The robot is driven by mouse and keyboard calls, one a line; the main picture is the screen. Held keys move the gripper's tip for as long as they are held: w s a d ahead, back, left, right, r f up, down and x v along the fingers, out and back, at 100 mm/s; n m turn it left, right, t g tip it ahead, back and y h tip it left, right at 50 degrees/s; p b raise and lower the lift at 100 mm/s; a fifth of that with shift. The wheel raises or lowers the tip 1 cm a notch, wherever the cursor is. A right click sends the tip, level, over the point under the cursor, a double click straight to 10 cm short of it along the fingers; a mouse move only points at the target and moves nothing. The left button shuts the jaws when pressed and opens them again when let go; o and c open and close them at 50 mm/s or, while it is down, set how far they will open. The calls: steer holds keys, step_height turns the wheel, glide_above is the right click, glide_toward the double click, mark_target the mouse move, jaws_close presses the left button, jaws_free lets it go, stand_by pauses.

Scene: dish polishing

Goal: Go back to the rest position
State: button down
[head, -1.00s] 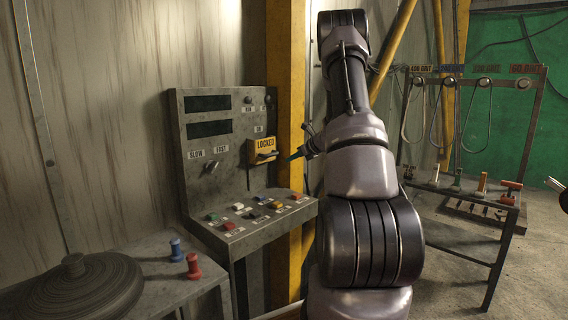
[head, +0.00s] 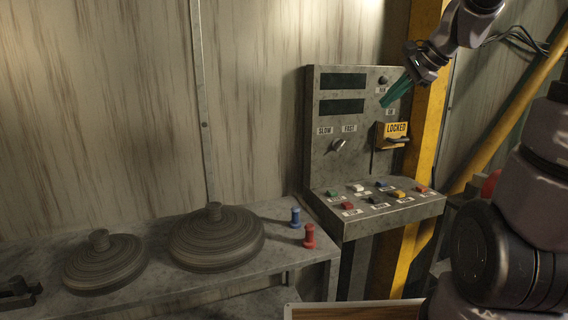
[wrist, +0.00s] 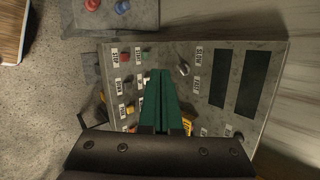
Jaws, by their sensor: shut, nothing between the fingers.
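My gripper (head: 396,92) hangs in the air in front of the upper right of the grey control panel (head: 322,171), with its green fingers pointing down and left. In the wrist view the green fingers (wrist: 162,100) lie together, shut with nothing between them, over the panel. The yellow LOCKED box (head: 397,128) is just below my gripper in the head view. My arm comes in from the right side of the head view, and part of it is cut off at the edge.
A shelf (head: 180,292) at left carries two dark round ridged discs, one of them (head: 216,240) near a blue peg (head: 295,217) and a red peg (head: 309,237). A yellow post (head: 436,80) stands right of the panel. Several coloured buttons sit on the panel's sloped desk.

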steer(key=s+a+n+h, duration=0.2)
steer(key=s+n, duration=0.8)
steer(key=s, duration=0.8)
steer(key=shift+s+r+t+h, duration=0.3)
steer(key=shift+r+h, duration=0.05)
steer(key=shift+h, duration=0.35)
